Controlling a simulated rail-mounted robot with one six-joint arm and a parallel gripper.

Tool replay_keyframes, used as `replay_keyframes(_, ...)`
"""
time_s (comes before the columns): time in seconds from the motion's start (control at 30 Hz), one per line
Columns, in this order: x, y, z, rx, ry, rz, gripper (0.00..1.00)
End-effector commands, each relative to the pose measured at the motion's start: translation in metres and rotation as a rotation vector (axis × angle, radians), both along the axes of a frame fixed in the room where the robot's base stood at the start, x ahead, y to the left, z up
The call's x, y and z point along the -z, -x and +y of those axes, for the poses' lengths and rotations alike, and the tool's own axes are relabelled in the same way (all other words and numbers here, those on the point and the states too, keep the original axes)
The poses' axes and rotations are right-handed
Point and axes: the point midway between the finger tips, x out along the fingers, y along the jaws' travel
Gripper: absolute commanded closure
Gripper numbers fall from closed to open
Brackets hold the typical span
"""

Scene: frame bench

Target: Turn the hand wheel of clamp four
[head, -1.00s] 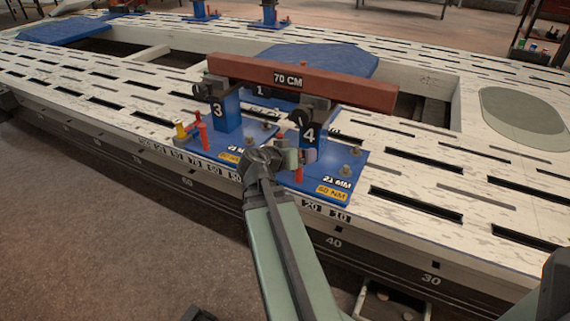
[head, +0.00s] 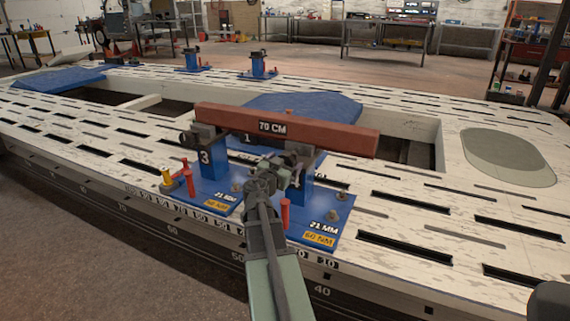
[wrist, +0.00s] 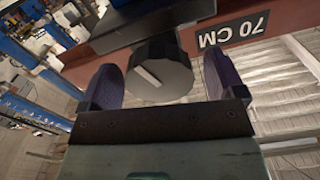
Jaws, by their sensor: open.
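Clamp four (head: 303,191) is a blue post on a blue base plate, at the right end of the red-brown beam (head: 350,139) marked 70 CM. Its number is hidden behind my gripper in the head view. Its hand wheel (wrist: 161,76), a dark round knob with a pale bar on its face, shows in the wrist view. My gripper (wrist: 162,80) is open, with one finger on each side of the wheel and a narrow gap at each. In the head view my gripper (head: 282,176) is in front of the clamp's top.
Clamp three (head: 211,165) stands to the left under the beam. The slotted bench top (head: 420,213) is clear to the right.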

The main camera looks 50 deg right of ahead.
Motion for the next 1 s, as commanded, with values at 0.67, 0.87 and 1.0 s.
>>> replay_keyframes(0.67, 0.0001, -0.0007, -0.0056, 0.0, 0.0, 0.0, 0.61)
replay_keyframes(0.87, 0.0001, -0.0007, -0.0056, 0.0, 0.003, 0.016, 0.61)
replay_keyframes(1.0, 0.0001, -0.0006, -0.0055, 0.001, 0.011, 0.058, 0.61)
